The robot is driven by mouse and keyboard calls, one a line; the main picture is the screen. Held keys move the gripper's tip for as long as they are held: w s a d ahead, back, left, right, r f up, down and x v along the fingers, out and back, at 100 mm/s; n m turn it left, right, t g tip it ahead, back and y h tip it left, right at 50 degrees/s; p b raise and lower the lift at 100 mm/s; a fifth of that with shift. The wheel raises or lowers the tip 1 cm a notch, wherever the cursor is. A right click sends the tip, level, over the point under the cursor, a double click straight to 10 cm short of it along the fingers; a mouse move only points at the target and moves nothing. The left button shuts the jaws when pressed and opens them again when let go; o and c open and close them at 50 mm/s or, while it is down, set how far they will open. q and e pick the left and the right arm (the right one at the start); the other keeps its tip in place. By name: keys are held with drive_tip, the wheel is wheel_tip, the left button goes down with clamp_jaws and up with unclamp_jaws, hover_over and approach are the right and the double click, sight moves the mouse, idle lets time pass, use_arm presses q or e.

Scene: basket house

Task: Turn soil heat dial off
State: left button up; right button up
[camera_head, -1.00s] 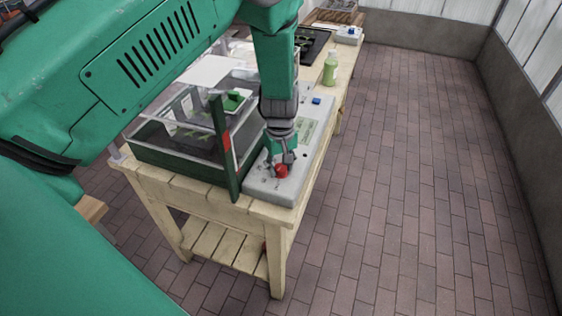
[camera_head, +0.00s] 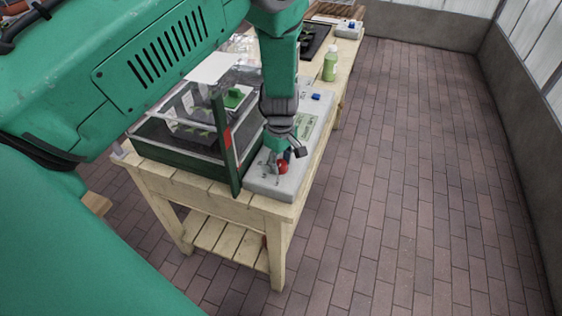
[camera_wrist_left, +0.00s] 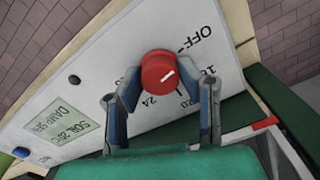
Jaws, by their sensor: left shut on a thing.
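The red round dial (camera_wrist_left: 158,73) sits on a white control panel (camera_wrist_left: 75,85) and has a short white pointer line. In the left wrist view, OFF is printed above and right of the dial, with numbers around its right and lower sides. The pointer slants up and right, between OFF and the nearest number. My left gripper (camera_wrist_left: 170,85) is shut on the dial, with a finger on each side of it. In the head view, my left gripper (camera_head: 277,162) is at the dial (camera_head: 283,168) on the box's near end. My right gripper is not in view.
The panel lies on a wooden bench (camera_head: 235,204), beside a green-framed glass propagator (camera_head: 175,150) with an upright dark green board (camera_head: 224,145). A green bottle (camera_head: 330,65) stands farther back. The brick floor (camera_head: 420,180) at right is clear.

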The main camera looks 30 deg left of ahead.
sight(282, 163)
use_arm(q)
drive_tip(key=shift+s+f, duration=0.1)
drive_tip(key=o, duration=1)
drive_tip(key=shift+o, duration=0.6)
drive_tip(key=shift+w+r, duration=0.2)
drive_tip(key=shift+r, duration=0.15)
wheel_tip(282, 163, up, 11)
drive_tip(key=shift+r, duration=0.15)
